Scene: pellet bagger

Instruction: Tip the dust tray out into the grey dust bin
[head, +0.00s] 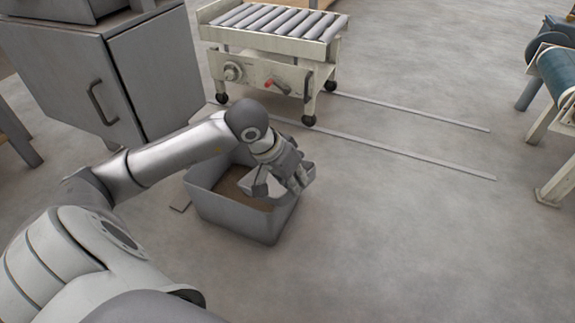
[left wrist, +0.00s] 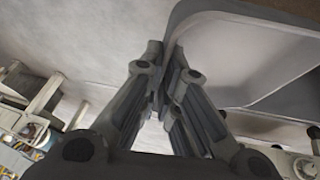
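The grey dust bin (head: 235,220) stands on the floor left of the middle in the head view, with brown material showing inside. My left gripper (head: 294,184) reaches over the bin's right side, pointing down. It is shut on the rim of the pale dust tray (head: 257,184), which is largely hidden behind the gripper and looks tilted over the bin opening. In the left wrist view the fingers (left wrist: 166,52) come together at the edge of the tray (left wrist: 240,58). The tray's visible surface looks bare. My right gripper is not in view.
A grey cabinet (head: 155,75) with a handle stands behind the bin at left. A wheeled roller cart (head: 265,65) stands beyond it, by floor rails (head: 410,153). A machine with a teal roller (head: 560,72) is at far right. The floor right of the bin is clear.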

